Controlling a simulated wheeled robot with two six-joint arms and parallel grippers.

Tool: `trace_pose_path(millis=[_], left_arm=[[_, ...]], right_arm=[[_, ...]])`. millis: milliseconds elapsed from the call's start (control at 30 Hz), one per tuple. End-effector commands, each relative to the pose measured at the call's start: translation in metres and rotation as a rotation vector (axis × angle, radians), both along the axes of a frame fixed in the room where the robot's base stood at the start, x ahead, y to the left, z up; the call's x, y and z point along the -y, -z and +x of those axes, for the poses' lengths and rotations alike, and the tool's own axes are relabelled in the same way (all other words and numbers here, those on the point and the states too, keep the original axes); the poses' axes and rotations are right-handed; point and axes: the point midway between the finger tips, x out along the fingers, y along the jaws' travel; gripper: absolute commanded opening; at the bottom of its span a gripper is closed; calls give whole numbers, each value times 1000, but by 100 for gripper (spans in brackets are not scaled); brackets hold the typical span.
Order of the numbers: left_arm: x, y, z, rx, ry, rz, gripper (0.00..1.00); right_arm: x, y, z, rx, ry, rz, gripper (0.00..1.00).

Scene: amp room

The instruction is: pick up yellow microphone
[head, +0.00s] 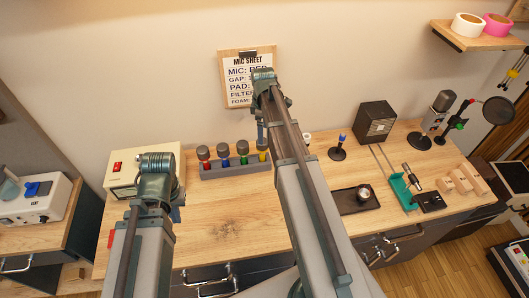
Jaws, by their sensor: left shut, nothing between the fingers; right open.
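The yellow microphone (262,155) stands upright at the right end of a grey rack (235,170) on the wooden desk. It has a dark grey head and a yellow band. Red (204,163), blue (223,160) and green (242,158) banded microphones stand to its left. My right gripper (261,134) points down just above the yellow microphone, open and partly hidden by my arm; contact cannot be made out. My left gripper (175,214) is low over the desk's left part, shut, empty and mostly hidden behind my arm.
A cream box (120,170) stands at the desk's left end. To the right are a black speaker box (376,121), a small blue-topped stand (338,150), a dark tray (353,201) and wooden blocks (467,180). The desk in front of the rack is clear.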

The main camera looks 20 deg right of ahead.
Motion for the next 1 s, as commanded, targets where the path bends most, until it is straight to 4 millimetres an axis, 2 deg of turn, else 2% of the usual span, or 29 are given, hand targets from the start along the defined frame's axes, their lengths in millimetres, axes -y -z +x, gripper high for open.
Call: trace_pose_path(millis=[267, 800, 1000], left_arm=[[0, 7, 0, 0, 0, 0, 0], [0, 77, 0, 0, 13, 3, 0], [0, 88, 0, -1, 15, 2, 0]], right_arm=[[0, 7, 0, 0, -1, 0, 93], [0, 77, 0, 0, 0, 0, 93], [0, 88, 0, 0, 0, 0, 93]])
